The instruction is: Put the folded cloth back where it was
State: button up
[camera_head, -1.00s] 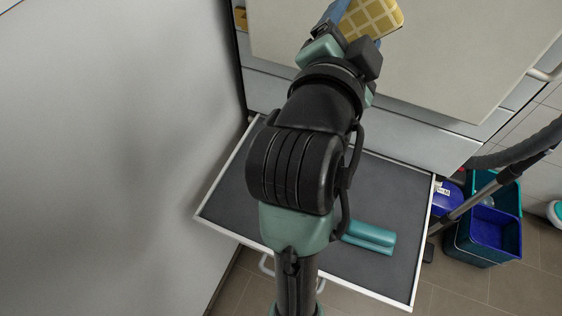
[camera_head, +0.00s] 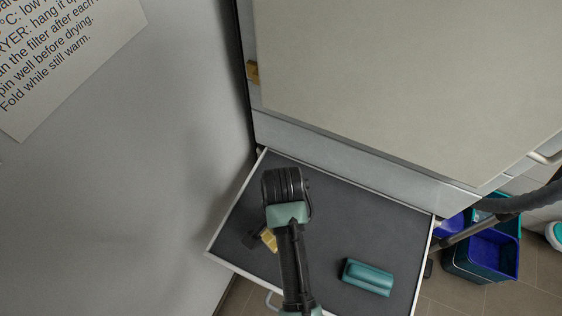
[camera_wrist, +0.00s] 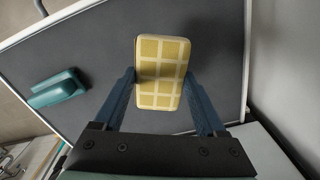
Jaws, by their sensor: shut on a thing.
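The folded cloth (camera_wrist: 160,72) is yellow with a pale grid. In the wrist view it sits between the two blue fingers of my gripper (camera_wrist: 163,85), which is shut on it. In the head view a corner of the cloth (camera_head: 269,240) shows beside my arm, over the left part of the open drawer (camera_head: 330,215). Most of the cloth and my gripper are hidden there by my arm. I cannot tell whether the cloth touches the drawer floor.
A teal object (camera_head: 368,278) lies at the drawer's front right. The drawer floor between it and my arm is clear. A grey wall or panel rises close on the left. Blue and teal buckets (camera_head: 482,252) and a vacuum hose (camera_head: 520,203) stand on the right.

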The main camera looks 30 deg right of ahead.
notch_tip(320, 180, down, 8)
jog(key=shift+r, duration=0.2)
jog(key=shift+f, duration=0.1)
jog(key=o, duration=1.1)
jog(key=shift+o, duration=0.2)
notch_tip(320, 180, up, 12)
jog(key=shift+r, duration=0.15)
